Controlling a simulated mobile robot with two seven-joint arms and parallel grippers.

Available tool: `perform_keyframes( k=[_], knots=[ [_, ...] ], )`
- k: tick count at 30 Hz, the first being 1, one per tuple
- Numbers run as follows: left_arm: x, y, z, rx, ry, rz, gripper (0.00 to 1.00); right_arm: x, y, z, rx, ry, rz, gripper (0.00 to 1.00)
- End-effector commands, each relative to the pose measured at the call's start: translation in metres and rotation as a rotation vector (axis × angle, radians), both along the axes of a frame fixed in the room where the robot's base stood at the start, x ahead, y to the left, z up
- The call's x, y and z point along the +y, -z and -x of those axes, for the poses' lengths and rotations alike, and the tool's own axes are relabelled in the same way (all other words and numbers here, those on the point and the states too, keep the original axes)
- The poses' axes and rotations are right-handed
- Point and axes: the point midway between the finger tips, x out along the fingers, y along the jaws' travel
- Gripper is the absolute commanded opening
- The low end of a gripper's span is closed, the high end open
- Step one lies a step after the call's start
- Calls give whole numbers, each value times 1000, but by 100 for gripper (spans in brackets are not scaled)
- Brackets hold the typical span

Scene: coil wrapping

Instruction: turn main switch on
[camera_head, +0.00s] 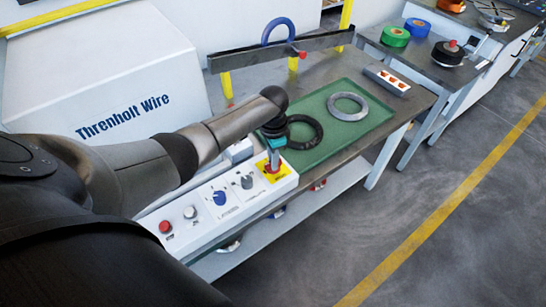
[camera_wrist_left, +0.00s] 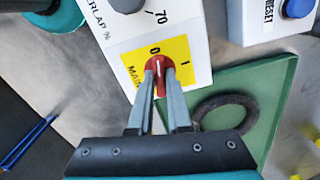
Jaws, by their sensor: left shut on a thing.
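The main switch (camera_wrist_left: 159,80) is a red rotary handle on a yellow plate (camera_wrist_left: 178,48) marked 0 and I. Its white line points roughly toward the 0 in the left wrist view. In the head view its yellow plate (camera_head: 284,174) is at the far right end of the white control panel (camera_head: 231,212). My left gripper (camera_head: 273,157) is over the switch, fingers pointing down. In the left wrist view its two fingers (camera_wrist_left: 160,70) are shut on the red handle, one on each side. My right gripper is out of view.
The panel also carries a red button (camera_head: 166,227), a blue knob (camera_head: 220,197) and a grey knob (camera_head: 247,181). Behind it, a green mat (camera_head: 338,135) holds a dark ring (camera_head: 318,130) and a grey ring (camera_head: 361,100). A white Threnholt Wire housing (camera_head: 110,80) stands left.

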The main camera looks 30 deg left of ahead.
Motion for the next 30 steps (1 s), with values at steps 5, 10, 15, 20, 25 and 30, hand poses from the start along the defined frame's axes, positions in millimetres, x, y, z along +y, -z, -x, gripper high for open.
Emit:
perform_keyframes(
  k=[5,10,15,20,25,30],
  knots=[
    [0,-2,0,0,162,-1,0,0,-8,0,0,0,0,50],
    [0,-1,0,0,324,0,0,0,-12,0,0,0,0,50],
    [0,0,0,0,486,-1,0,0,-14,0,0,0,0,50],
    [0,0,0,0,637,-1,0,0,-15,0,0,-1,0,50],
    [0,0,0,0,799,0,0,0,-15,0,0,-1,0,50],
    [0,0,0,0,959,0,0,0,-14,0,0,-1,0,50]
  ],
)
